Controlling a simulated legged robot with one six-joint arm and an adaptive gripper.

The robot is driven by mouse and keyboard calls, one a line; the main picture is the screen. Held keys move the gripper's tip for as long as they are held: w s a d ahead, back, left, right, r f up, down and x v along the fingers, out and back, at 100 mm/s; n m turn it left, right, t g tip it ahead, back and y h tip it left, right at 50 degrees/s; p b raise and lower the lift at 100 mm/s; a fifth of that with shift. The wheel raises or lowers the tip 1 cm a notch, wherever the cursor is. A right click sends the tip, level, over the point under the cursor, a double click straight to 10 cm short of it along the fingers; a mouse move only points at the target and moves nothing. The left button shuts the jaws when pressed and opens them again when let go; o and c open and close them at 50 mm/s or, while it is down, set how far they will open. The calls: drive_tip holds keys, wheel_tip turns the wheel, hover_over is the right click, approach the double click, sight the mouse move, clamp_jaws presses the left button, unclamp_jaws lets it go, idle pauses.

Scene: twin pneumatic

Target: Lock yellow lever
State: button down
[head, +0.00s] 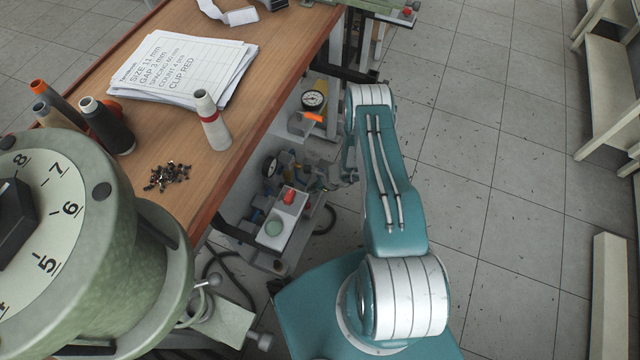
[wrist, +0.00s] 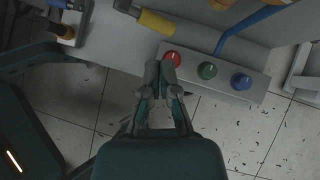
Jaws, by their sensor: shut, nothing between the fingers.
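A yellow cylindrical handle (wrist: 156,22), which looks like the yellow lever, sits at the top of the wrist view on the grey pneumatic unit. My gripper (wrist: 161,72) is shut and empty. In the wrist view its fingertips appear just below the yellow handle and beside the red knob (wrist: 172,58). I cannot tell whether they touch anything. In the head view my gripper (head: 347,176) is small and partly hidden by my arm, beside the equipment under the bench. A small yellow part (head: 320,86) shows there near a gauge; I cannot tell if it is the same lever.
A green knob (wrist: 207,70) and a blue knob (wrist: 241,81) line up right of the red one. A blue pipe (wrist: 232,38) bends above them. In the head view are a gauge (head: 313,98), an orange handle (head: 312,117) and the wooden bench (head: 268,60).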

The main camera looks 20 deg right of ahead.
drive_tip(key=shift+w+a+f, duration=0.25)
drive_tip(key=shift+a, duration=0.25)
drive_tip(key=shift+w+a+f, duration=0.2)
drive_tip(key=shift+a+f, duration=0.05)
drive_tip(key=shift+a, duration=0.25)
drive_tip(key=shift+w+a+f, duration=0.25)
drive_tip(key=shift+a, duration=0.25)
drive_tip(key=shift+d, duration=0.1)
